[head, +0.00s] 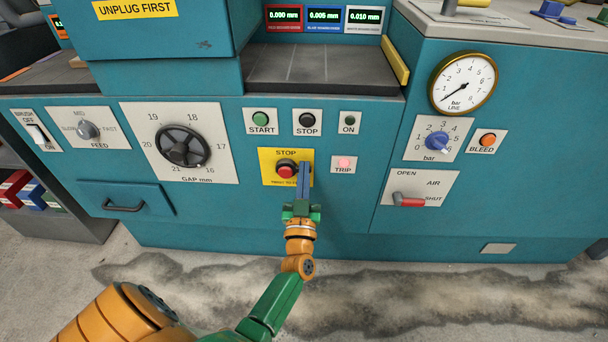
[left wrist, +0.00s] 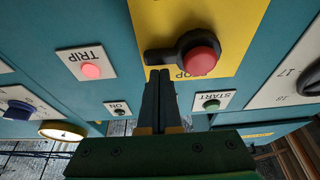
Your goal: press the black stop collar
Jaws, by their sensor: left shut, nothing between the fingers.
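The red stop button (head: 286,171) sits on a yellow STOP plate on the teal machine front. A black collar (head: 284,162) surrounds it. In the left wrist view the red button (left wrist: 200,60) is large, and the black collar (left wrist: 183,42) has a tab (left wrist: 157,57) pointing left. My left gripper (head: 305,166) is shut and empty, reaching up to the right of the button. In the left wrist view its fingertips (left wrist: 160,73) are right by the tab. I cannot tell whether they touch it. My right gripper is not in view.
The TRIP lamp (head: 344,163) glows pink to the right. A gap handwheel (head: 182,146) is left; a red air lever (head: 408,200) is right.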

